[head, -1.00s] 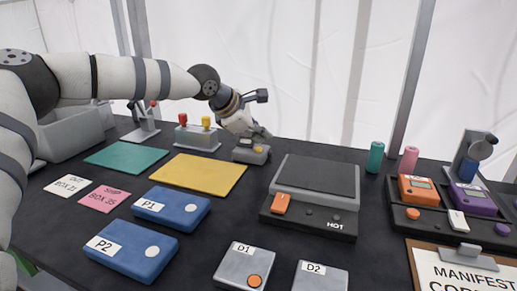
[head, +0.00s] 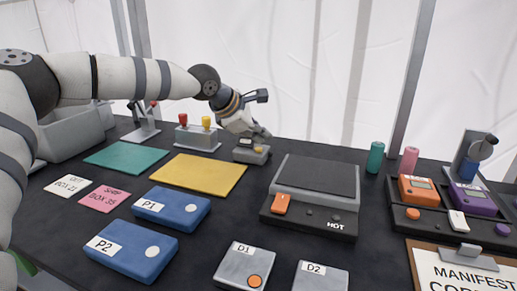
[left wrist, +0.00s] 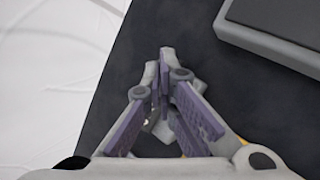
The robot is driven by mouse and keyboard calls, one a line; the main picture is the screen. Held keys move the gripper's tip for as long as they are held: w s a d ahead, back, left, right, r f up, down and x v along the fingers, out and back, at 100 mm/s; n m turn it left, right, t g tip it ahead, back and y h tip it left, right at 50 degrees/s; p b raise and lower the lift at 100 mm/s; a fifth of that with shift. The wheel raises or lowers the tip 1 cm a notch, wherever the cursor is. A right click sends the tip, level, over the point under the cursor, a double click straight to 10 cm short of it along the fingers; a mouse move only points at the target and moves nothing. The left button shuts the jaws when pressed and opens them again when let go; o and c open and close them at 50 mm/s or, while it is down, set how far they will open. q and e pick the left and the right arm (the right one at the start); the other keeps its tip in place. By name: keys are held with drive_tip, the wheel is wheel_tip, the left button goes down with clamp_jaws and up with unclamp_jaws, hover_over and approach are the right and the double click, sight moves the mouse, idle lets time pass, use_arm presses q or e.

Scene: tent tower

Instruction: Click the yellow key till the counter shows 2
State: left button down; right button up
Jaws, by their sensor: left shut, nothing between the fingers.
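A small grey counter box (head: 246,155) stands on the dark table behind the yellow mat. It has a small display (head: 245,142), too small to read, and a yellow-orange key (head: 260,149) on its right. My left gripper (head: 262,134) is shut and empty, just above and behind the box. I cannot tell whether its fingertips touch the key. In the left wrist view the closed fingers (left wrist: 165,70) hide most of what lies beneath them. My right gripper is not in view.
A box with red and yellow knobs (head: 197,137) stands left of the counter box. A grey hot press (head: 315,190) stands to its right. The yellow mat (head: 197,175) and blue boxes P1 (head: 180,211) and P2 (head: 125,261) lie nearer.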

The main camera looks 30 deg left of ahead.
sight(260, 149)
use_arm(q)
drive_tip(key=shift+f, duration=0.1)
drive_tip(key=shift+f, duration=0.35)
drive_tip(key=shift+f, duration=0.55)
idle(0.8)
drive_tip(key=shift+r, duration=0.95)
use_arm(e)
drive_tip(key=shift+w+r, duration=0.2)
use_arm(q)
wheel_tip(260, 149, up, 3)
drive_tip(key=shift+f+p, duration=0.15)
drive_tip(key=shift+p, duration=0.2)
drive_tip(key=shift+r, duration=1.2)
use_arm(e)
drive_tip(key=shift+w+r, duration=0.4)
